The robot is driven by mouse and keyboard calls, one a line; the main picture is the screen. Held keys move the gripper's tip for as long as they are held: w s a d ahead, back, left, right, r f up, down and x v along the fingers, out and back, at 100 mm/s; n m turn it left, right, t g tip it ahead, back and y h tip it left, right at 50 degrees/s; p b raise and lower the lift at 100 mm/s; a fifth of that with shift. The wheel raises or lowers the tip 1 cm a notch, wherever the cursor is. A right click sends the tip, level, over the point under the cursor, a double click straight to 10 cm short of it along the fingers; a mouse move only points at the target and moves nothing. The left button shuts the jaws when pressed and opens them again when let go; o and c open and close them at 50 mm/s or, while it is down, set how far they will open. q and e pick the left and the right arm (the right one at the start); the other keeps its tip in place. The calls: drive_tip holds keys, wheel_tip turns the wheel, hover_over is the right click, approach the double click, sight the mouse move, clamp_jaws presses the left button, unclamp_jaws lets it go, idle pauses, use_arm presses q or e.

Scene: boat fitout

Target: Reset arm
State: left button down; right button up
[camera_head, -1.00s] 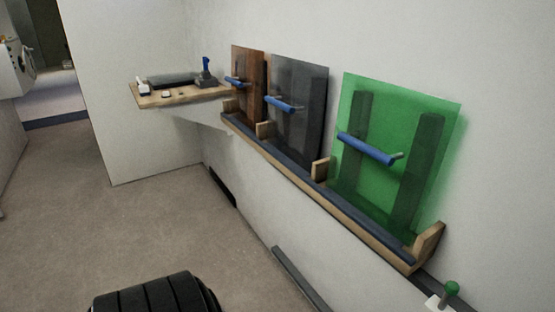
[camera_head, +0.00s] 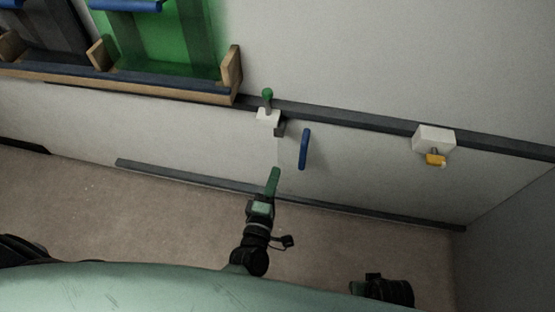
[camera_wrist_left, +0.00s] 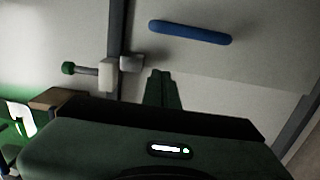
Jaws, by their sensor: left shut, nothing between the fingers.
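My left gripper (camera_head: 273,181) is in the head view, below the wall rail and apart from the wall fittings. It is shut and empty, with its green fingers together; they also show in the left wrist view (camera_wrist_left: 163,88). A blue handle (camera_head: 304,149) sits on the pale wall panel just above and right of the fingertips. In the left wrist view the blue handle (camera_wrist_left: 190,33) lies beyond the fingers. My right gripper does not show; only a dark part of my body is visible at the lower right.
A green-knobbed latch (camera_head: 267,107) on a white block sits on the dark rail (camera_head: 345,120). A white block with a yellow part (camera_head: 434,142) is farther right. A wooden rack (camera_head: 150,84) holds a green panel (camera_head: 165,35) at upper left. The floor (camera_head: 150,215) below is clear.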

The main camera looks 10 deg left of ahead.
use_arm(q)
drive_tip(key=s+a+f+m+g+h, duration=0.1)
drive_tip(key=s+a+f+m+g, duration=0.1)
drive_tip(key=s+f+m+g, duration=0.55)
drive_tip(key=s+a+f+m+g+h, duration=0.1)
drive_tip(key=s+a+f+m+g, duration=0.3)
drive_tip(key=s+f+m, duration=0.45)
drive_tip(key=s+a+f+m+g+y+p, duration=0.1)
drive_tip(key=s+a+f+p, duration=0.1)
drive_tip(key=s+p, duration=0.3)
drive_tip(key=s+a+f+m+g+p, duration=0.1)
drive_tip(key=s+a+f+g+p, duration=0.1)
drive_tip(key=s+p, duration=0.4)
drive_tip(key=s+a+f+m+g+y+p, duration=0.1)
drive_tip(key=s+p, duration=0.5)
drive_tip(key=s, duration=0.6)
drive_tip(key=a+f+g, duration=0.1)
drive_tip(key=a, duration=0.1)
drive_tip(key=shift+a+f+m+y, duration=0.3)
drive_tip(key=shift+a+f+m, duration=0.05)
drive_tip(key=shift+a+m, duration=0.05)
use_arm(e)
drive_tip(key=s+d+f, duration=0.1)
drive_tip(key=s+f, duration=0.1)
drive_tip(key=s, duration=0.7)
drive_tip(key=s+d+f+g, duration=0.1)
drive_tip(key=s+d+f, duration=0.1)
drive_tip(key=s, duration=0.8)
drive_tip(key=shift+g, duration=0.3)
